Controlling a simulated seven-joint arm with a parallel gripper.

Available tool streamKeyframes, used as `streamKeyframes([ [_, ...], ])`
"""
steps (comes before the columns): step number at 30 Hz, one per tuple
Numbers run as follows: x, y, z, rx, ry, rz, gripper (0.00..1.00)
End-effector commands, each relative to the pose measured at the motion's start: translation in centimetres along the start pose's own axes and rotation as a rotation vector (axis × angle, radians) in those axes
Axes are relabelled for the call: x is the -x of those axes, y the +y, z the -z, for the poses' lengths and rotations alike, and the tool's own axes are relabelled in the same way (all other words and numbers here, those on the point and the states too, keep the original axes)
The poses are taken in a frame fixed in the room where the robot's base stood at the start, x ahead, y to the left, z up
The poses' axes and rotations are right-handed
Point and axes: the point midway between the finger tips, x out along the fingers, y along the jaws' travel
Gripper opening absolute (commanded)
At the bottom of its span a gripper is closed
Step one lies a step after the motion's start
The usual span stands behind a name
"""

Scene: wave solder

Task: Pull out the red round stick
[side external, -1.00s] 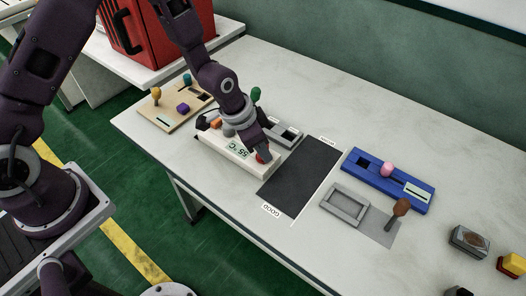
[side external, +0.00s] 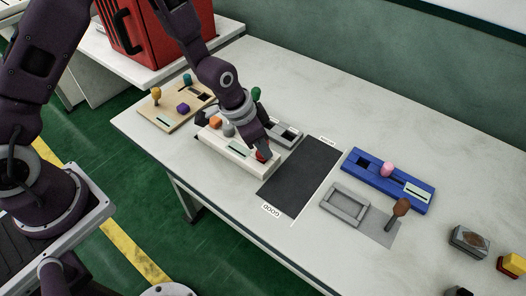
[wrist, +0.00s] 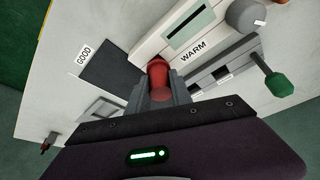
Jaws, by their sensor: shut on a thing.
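The red round stick (wrist: 157,75) shows in the wrist view between my gripper's fingers (wrist: 160,92), at the edge of a white device (wrist: 150,45) marked WARM. My gripper is shut on it. In the side view, my gripper (side external: 263,149) is at the right end of the white device (side external: 225,152), with the stick's red (side external: 261,156) showing at the fingertips. The fingers hide part of the stick, and I cannot tell how far it sits in the device. The device's display (wrist: 189,27) looks blank in the wrist view.
A grey knob (wrist: 246,14) is on the device. A grey unit with a green-handled lever (wrist: 279,84) stands beside it. A dark mat (side external: 300,172) lies to the right, then a blue panel (side external: 375,190) and a grey tray (side external: 345,205). A wooden board (side external: 160,118) is at left.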

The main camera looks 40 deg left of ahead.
Motion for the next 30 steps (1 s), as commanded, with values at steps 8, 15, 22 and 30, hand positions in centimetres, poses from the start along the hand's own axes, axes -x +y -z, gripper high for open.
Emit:
streamKeyframes([
  [8,0.6,0.0,0.2,0.000,0.001,0.000,0.00],
  [15,0.8,0.0,0.2,0.000,-0.001,0.000,0.00],
  [22,1.0,0.0,0.4,0.000,0.001,0.000,0.00],
  [30,2.6,0.0,1.0,0.000,0.002,0.001,0.00],
])
